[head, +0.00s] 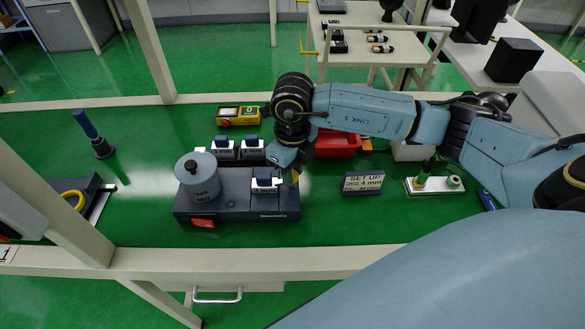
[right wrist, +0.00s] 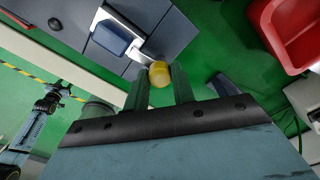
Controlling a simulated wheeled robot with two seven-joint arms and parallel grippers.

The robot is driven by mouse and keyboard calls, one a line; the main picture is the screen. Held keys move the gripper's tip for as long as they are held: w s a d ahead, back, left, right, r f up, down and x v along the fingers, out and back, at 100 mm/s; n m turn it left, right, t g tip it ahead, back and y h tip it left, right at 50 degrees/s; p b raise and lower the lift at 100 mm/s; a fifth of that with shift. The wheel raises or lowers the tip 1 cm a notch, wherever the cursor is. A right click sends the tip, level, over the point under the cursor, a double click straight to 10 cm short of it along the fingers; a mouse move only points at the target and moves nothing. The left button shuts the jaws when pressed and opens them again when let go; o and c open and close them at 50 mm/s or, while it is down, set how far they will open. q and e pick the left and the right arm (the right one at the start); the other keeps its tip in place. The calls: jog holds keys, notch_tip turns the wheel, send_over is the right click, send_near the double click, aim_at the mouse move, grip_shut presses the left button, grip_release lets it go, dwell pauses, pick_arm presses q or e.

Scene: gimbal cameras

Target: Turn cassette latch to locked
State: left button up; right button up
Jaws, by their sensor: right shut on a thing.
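The dark grey unit (head: 236,210) stands on the green table and carries a white cassette with a blue handle (head: 266,184) at its right end. In the right wrist view the cassette's blue block (right wrist: 113,38) shows beside a thin metal lever (right wrist: 143,57) that ends in a yellow knob (right wrist: 159,73). My right gripper (head: 292,175) is at the unit's right end, next to the cassette. In the right wrist view its fingers (right wrist: 158,88) are shut on the yellow knob. The latch's marked positions cannot be read. My left gripper is not in view.

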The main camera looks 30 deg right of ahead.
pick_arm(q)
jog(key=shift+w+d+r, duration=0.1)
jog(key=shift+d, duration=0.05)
pick_arm(e)
jog(key=shift+r+m, duration=0.1)
jog(key=shift+m, duration=0.5)
jog(key=o, duration=1)
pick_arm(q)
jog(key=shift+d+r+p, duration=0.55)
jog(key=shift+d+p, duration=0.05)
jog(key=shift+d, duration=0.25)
pick_arm(e)
notch_tip(320, 180, up, 13)
jog(key=shift+r, duration=0.15)
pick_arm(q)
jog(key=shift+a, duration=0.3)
